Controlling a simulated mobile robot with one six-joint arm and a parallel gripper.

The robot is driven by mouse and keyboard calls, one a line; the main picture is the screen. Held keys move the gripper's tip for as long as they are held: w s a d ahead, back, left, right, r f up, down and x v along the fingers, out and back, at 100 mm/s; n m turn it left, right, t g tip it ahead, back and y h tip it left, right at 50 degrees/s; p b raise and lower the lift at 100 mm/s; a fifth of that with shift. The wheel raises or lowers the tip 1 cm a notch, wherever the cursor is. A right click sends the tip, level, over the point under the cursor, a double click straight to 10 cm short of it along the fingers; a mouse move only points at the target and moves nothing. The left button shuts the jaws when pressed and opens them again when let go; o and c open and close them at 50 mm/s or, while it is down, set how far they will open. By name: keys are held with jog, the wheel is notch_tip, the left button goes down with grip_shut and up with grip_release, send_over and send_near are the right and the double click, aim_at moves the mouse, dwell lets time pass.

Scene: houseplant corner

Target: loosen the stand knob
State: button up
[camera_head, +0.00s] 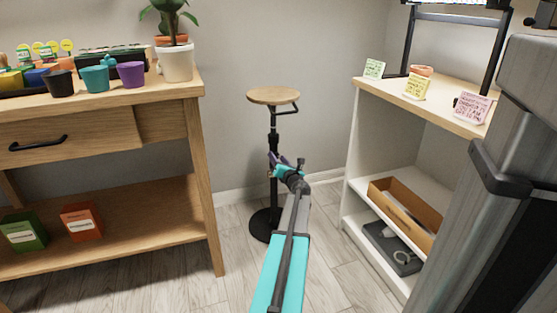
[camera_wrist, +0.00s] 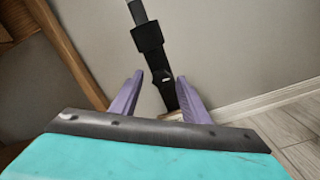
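The stand (camera_head: 273,97) has a round wooden top, a black column and a round black base. In the head view my gripper (camera_head: 273,158) overlaps the column at mid-height, below the top. In the wrist view the purple fingers of my gripper (camera_wrist: 160,78) are apart and nothing is held. The black column of the stand (camera_wrist: 147,37), with a thicker collar, shows ahead and runs down between them. I cannot tell how far beyond the fingertips it is. I cannot make out the knob clearly; my gripper hides part of the column in the head view.
A wooden plant table (camera_head: 205,160) with small pots (camera_head: 131,74) and a potted plant (camera_head: 175,62) stands left. A white shelf (camera_head: 355,140) with note cards (camera_head: 374,69) and a wooden tray (camera_head: 412,218) stands right. Floor between them is clear around the stand's base.

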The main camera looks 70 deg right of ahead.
jog(key=shift+s, duration=0.15)
jog(key=shift+p+v, duration=0.35)
jog(key=shift+v, duration=0.5)
jog(key=p+v, duration=0.3)
jog(key=v, duration=0.9)
